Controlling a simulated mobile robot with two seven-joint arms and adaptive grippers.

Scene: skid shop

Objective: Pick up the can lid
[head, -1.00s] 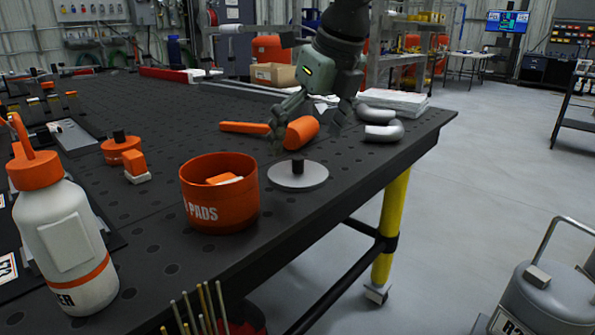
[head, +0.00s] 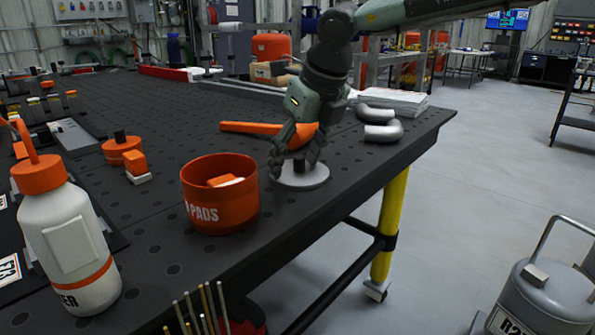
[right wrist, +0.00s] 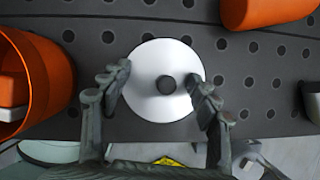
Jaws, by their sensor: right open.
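The can lid (head: 303,180) is a flat light-grey disc with a dark knob on top, lying on the black worktable near its front edge. In the right wrist view the lid (right wrist: 152,95) shows whole, its knob slightly right of its middle. My right gripper (head: 297,168) is directly above the lid, pointing down. In the right wrist view its fingers (right wrist: 162,92) are spread apart on the two sides of the knob, with nothing between them but the knob below. Whether they touch the lid cannot be told. My left gripper is not in view.
An orange can (head: 222,205) marked "PADS" stands open just left of the lid. An orange tool (head: 250,128) lies behind the gripper. Curved silver pipes (head: 383,131) lie to the right. A white bottle (head: 70,245) stands at the left. The table edge (head: 345,207) is close in front.

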